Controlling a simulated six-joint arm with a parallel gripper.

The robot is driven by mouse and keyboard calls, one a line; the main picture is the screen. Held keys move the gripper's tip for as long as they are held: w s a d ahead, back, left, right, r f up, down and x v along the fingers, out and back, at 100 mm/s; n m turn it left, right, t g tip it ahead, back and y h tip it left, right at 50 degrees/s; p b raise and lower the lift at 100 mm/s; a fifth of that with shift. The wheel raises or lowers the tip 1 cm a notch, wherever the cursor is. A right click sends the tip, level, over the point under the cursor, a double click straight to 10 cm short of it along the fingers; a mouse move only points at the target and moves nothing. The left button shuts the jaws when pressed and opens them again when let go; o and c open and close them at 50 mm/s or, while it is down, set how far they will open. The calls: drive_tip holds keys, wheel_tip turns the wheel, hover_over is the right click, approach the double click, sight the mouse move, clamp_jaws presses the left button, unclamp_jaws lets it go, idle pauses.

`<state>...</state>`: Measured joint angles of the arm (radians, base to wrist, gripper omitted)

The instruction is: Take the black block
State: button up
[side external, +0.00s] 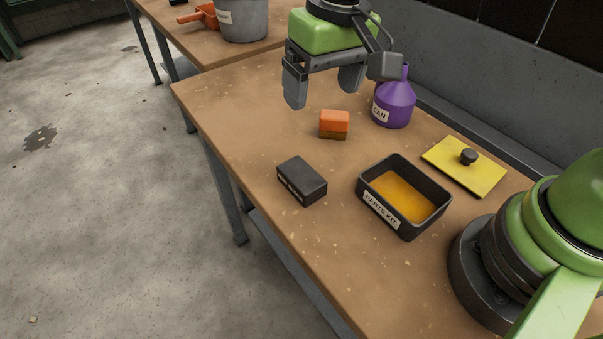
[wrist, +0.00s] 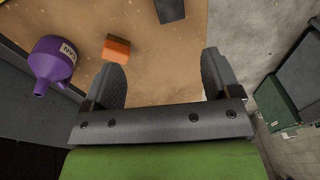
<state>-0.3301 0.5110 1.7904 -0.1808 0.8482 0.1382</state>
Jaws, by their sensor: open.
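The black block (side external: 302,179) lies flat on the wooden table, left of the dark bin in the side view. In the wrist view the black block (wrist: 171,10) shows at the top edge, partly cut off. My gripper (side external: 322,97) is open and empty, held above the far part of the table. It is well apart from the black block, beyond it and higher. In the wrist view my gripper's two fingers (wrist: 163,80) stand wide apart with only bare table between them.
An orange block (side external: 334,124) and a purple can (side external: 394,104) stand near my gripper. An open bin labelled PARTS KIT (side external: 371,209) sits right of the black block. A yellow lid (side external: 482,179) with a black knob lies behind the bin. The table's edge is close to the black block.

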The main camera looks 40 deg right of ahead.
drive_tip(key=g, duration=0.1)
hover_over(301, 174)
drive_tip(key=shift+n+h, duration=0.4)
drive_tip(key=f, duration=1)
drive_tip(key=shift+s+d+f, duration=0.15)
drive_tip(key=shift+d+f, duration=0.05)
drive_tip(key=shift+f, duration=0.2)
drive_tip(key=f, duration=0.6)
drive_tip(key=shift+a, duration=0.2)
drive_tip(key=shift+r, duration=0.1)
drive_tip(key=c, duration=1.4)
